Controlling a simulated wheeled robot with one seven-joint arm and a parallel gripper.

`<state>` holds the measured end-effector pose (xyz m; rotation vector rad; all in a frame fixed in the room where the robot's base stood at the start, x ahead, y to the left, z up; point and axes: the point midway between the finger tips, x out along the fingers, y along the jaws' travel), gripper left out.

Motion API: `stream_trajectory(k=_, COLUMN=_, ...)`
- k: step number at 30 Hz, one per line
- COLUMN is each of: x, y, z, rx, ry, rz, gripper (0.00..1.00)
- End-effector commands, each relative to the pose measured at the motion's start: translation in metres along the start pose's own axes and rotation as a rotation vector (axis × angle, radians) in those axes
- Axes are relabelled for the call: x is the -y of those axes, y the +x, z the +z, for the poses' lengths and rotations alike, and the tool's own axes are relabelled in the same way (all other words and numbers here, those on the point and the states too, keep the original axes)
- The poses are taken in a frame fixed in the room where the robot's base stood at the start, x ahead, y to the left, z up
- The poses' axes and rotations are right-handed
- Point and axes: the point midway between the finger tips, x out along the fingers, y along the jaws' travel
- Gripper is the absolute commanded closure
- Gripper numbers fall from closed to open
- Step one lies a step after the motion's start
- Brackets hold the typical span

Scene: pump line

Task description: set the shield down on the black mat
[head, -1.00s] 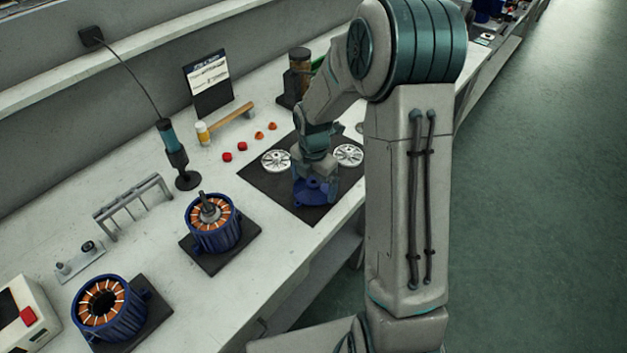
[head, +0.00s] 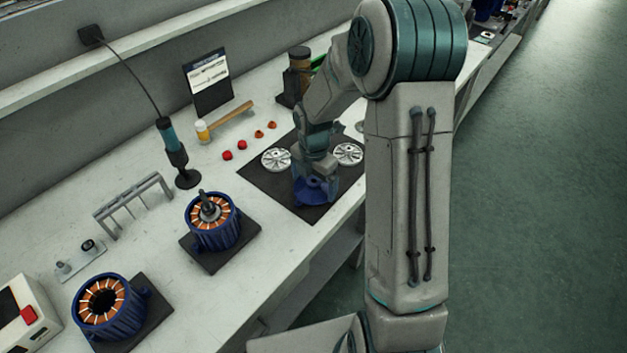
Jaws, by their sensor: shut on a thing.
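The black mat (head: 270,185) lies on the pale bench in the middle of the head view. The shield, a blue part (head: 317,190), is at the mat's near side, under my gripper (head: 314,178). My gripper points down and is shut on the shield; the fingertips are small and partly merge with the blue part. I cannot tell whether the shield touches the mat. Two silver spoked discs lie on the mat, one to the left (head: 276,160) and one to the right (head: 348,154) of the gripper.
A blue motor housing (head: 212,230) with copper windings stands on a dark pad left of the mat; another (head: 105,305) is nearer. A mallet (head: 225,121), red and orange caps, a hanging screwdriver (head: 174,150) and a grey rack (head: 135,205) are around. My arm hides the bench to the right.

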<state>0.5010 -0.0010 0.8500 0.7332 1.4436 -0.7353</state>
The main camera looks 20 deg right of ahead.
Motion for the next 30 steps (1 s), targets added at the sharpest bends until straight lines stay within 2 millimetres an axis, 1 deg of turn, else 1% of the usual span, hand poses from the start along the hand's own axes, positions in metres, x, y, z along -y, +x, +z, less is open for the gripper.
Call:
stream_trajectory(k=12, x=0.0, y=0.0, z=0.0, rx=0.001, ry=-0.001, rz=0.001, gripper=0.25)
stream_trajectory(k=25, x=0.0, y=0.011, z=0.0, rx=0.001, ry=-0.001, rz=0.0, gripper=0.25)
stream_trajectory(k=29, x=0.0, y=0.011, z=0.0, rx=0.001, ry=-0.001, rz=0.001, gripper=0.25)
stream_trajectory(k=30, x=0.0, y=0.011, z=0.0, rx=0.001, ry=-0.001, rz=0.001, gripper=0.0)
